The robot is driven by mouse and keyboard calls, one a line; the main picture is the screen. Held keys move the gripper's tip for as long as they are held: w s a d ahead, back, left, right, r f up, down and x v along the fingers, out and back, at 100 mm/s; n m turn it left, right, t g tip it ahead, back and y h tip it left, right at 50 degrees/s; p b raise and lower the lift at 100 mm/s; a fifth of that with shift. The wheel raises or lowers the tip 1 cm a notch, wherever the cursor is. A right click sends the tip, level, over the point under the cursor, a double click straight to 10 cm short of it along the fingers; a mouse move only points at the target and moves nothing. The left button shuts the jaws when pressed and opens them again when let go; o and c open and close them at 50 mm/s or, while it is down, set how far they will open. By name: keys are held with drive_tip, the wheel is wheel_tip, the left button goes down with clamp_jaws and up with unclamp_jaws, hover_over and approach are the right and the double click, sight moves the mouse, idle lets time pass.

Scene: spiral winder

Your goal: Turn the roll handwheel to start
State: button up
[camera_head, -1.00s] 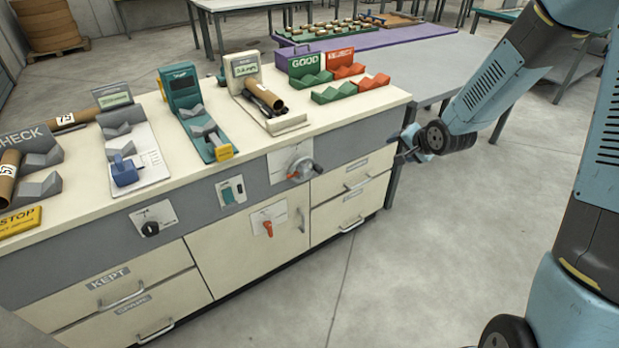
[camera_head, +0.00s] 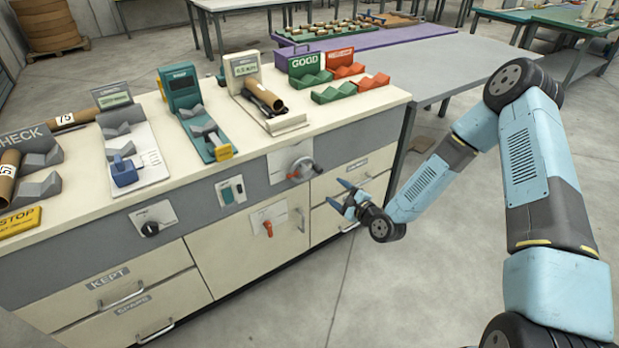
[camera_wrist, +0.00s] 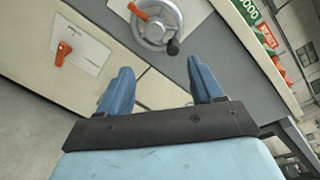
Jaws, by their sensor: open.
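The roll handwheel (camera_head: 303,168) is a grey metal wheel with a crank knob and a red-orange pointer, on a pale plate on the grey front band of the bench. It also shows at the top of the wrist view (camera_wrist: 157,22), where its dark knob sticks out at lower right. My gripper (camera_head: 340,193) is open and empty, in front of the drawers, to the right of and below the handwheel. In the wrist view the blue fingers (camera_wrist: 160,82) are apart, with the wheel beyond their tips. They do not touch it.
A red lever (camera_head: 267,227), a dark selector knob (camera_head: 150,228) and a green switch (camera_head: 231,190) are on the bench front. Drawer handles (camera_head: 357,182) jut out near my gripper. The bench top holds tubes, gauges and trays. The floor in front is clear.

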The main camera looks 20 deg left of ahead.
sight(307, 175)
drive_tip(key=w+a+m, duration=0.1)
drive_tip(key=w+a, duration=0.1)
drive_tip(key=a, duration=0.2)
drive_tip(key=w+a+f+m+t, duration=0.1)
drive_tip(key=w+a, duration=0.1)
drive_tip(key=a, duration=0.1)
drive_tip(key=w+a+m, duration=0.1)
drive_tip(key=w+a, duration=0.2)
drive_tip(key=a, duration=0.1)
drive_tip(key=shift+a+f+t+y, duration=0.3)
drive_tip(key=shift+a+f, duration=0.05)
drive_tip(key=shift+f, duration=0.05)
drive_tip(key=shift+c, duration=0.2)
drive_tip(key=c, duration=1)
